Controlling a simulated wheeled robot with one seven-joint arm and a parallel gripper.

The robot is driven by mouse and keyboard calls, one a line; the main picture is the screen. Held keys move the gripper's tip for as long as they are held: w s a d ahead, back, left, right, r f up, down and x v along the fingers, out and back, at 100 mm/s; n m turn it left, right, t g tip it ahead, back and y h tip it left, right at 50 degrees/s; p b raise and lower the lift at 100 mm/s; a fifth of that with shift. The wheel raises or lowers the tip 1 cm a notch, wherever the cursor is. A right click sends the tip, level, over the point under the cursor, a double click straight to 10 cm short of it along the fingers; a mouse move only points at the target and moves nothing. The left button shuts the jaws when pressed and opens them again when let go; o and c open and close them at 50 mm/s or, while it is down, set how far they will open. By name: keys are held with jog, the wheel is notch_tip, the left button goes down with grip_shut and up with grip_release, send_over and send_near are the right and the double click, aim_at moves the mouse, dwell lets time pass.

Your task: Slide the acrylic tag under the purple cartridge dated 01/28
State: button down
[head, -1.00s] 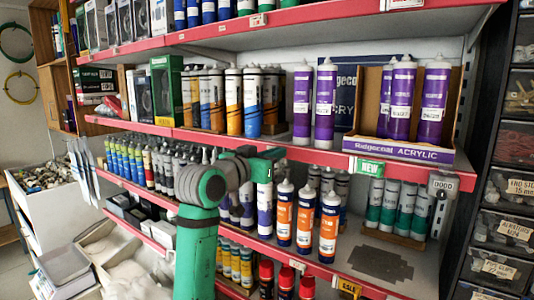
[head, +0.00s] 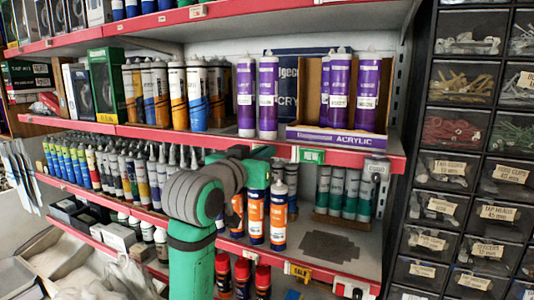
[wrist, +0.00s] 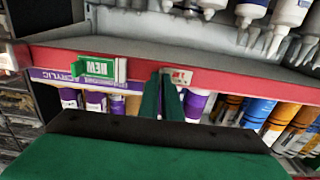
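Two purple cartridges (head: 246,98) (head: 268,97) stand on the upper shelf. More purple cartridges (head: 339,88) stand in an open carton (head: 322,139) marked ACRYLIC. Their date labels are too small to read. A green NEW tag (head: 312,156) is on the red shelf edge below the carton, and it also shows upside down in the wrist view (wrist: 97,68). A small white label (wrist: 182,76) is on the same edge, beside my fingertips. I cannot tell which is the acrylic tag. My gripper (wrist: 161,76) has its fingers close together, with nothing visible between them, in front of the shelf edge.
Orange-labelled cartridges (head: 278,215) stand on the lower shelf near my arm. Yellow and white cartridges (head: 197,92) stand left of the purple ones. Dark drawers (head: 468,130) flank the shelf at right.

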jog(key=shift+a, duration=0.1)
jog(key=c, duration=2)
grip_release()
jog(key=v, duration=1.1)
